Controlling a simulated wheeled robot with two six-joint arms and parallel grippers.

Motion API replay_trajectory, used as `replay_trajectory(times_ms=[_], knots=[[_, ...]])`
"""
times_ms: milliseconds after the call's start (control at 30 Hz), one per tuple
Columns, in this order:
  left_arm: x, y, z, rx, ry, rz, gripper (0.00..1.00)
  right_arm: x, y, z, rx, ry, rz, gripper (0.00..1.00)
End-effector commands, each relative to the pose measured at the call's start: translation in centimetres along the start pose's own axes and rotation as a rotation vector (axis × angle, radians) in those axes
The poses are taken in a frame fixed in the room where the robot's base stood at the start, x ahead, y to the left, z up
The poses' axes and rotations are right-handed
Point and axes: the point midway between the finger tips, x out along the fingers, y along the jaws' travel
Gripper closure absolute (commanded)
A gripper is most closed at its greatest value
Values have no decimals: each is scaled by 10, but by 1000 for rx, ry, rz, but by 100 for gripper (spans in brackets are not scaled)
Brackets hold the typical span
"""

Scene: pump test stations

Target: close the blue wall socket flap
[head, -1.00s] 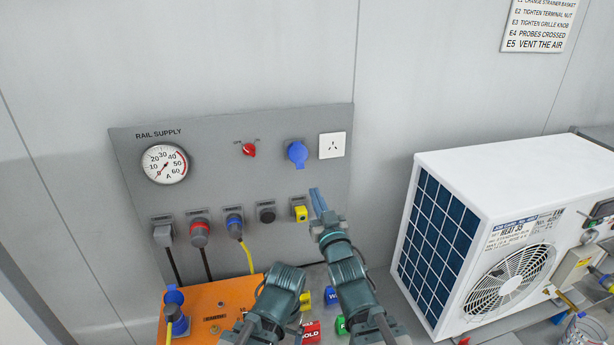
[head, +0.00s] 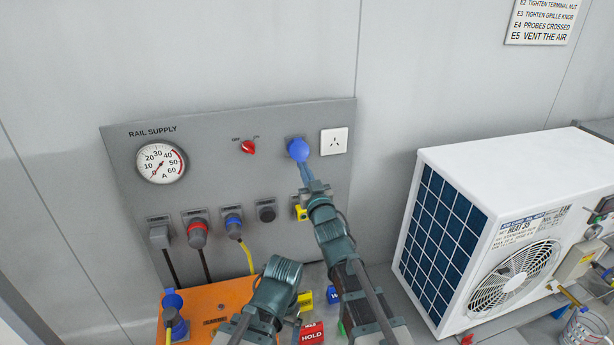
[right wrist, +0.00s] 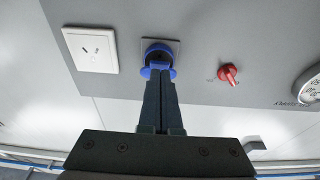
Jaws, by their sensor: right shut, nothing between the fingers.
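The blue wall socket (head: 298,149) is on the grey panel, left of a white socket. In the head view its round blue flap faces me. The right wrist view, turned upside down, shows the blue socket (right wrist: 157,53) with a dark opening, so the flap looks open. My right gripper (head: 304,167) is shut and empty, its fingertips right at the lower edge of the blue flap. In the right wrist view the fingertips (right wrist: 160,74) overlap the blue part; I cannot tell whether they touch. My left arm shows at the bottom, but its fingers are not visible.
The white socket (head: 334,141) is close on the right, a red knob (head: 247,147) on the left. Plugs and cables line the panel below. An orange box (head: 220,302) stands bottom left, a white fan unit (head: 490,220) right.

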Motion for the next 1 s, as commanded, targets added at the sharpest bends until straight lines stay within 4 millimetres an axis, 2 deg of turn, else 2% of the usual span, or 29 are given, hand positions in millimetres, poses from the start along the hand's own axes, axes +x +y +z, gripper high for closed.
replay_trajectory(times_ms=[367,667,867,1000], knots=[[2,0,0,0,0,0,10,1,0,1,0,4,0,100],[22,2,-1,2,0,0,10,4,-1,10,1,63,-4,100],[50,5,-3,2,0,-1,10,8,0,22,1,143,-2,100],[78,7,-5,2,0,-1,10,14,0,32,1,234,-1,100]])
